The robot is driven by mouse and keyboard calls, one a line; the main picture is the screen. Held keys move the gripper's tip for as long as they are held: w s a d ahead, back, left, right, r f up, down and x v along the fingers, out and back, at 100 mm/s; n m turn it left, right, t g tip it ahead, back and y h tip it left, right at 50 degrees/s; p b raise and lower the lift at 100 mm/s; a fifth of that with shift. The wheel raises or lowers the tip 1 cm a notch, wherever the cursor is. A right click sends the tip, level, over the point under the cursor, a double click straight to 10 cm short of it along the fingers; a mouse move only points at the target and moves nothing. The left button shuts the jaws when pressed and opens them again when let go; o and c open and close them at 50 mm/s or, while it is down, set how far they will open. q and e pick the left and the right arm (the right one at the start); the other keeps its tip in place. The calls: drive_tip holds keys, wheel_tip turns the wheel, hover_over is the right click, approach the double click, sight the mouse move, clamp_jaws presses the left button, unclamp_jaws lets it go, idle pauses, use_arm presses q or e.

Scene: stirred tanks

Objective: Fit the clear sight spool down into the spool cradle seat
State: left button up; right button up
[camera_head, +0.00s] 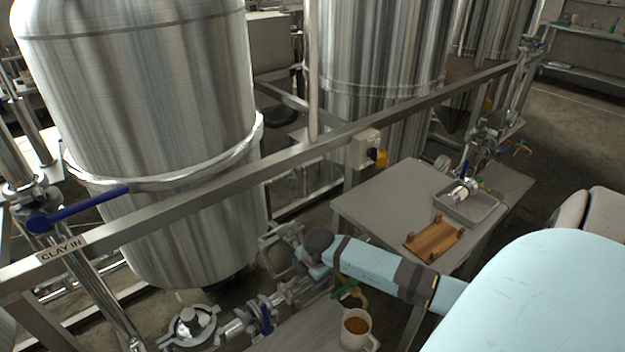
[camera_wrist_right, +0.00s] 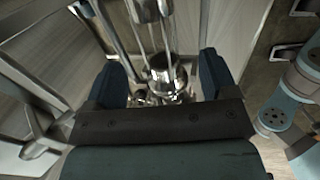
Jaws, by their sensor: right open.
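A short pale, clear-looking cylinder with metal ends, which looks like the sight spool (camera_head: 462,191), lies in a shallow metal tray (camera_head: 485,213) on the grey table. A brown wooden cradle (camera_head: 433,238) with raised ends sits nearer on the same table; its middle looks empty. My right arm reaches in from the right, well left of both. Its gripper (camera_head: 312,256) is beside the pipe fittings near the big tank. In the right wrist view the two dark fingers (camera_wrist_right: 160,68) stand apart, with shiny metal fittings beyond and between them; contact cannot be told. My left gripper is not in view.
The grey table (camera_head: 375,200) has free room at its left. A steel rail (camera_head: 270,170) crosses in front of the tanks (camera_head: 140,90). A mug (camera_head: 357,328) of brown liquid stands below my right arm. Piping and a blue-handled valve (camera_head: 267,318) lie near the gripper.

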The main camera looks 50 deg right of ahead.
drive_tip(key=v, duration=0.8)
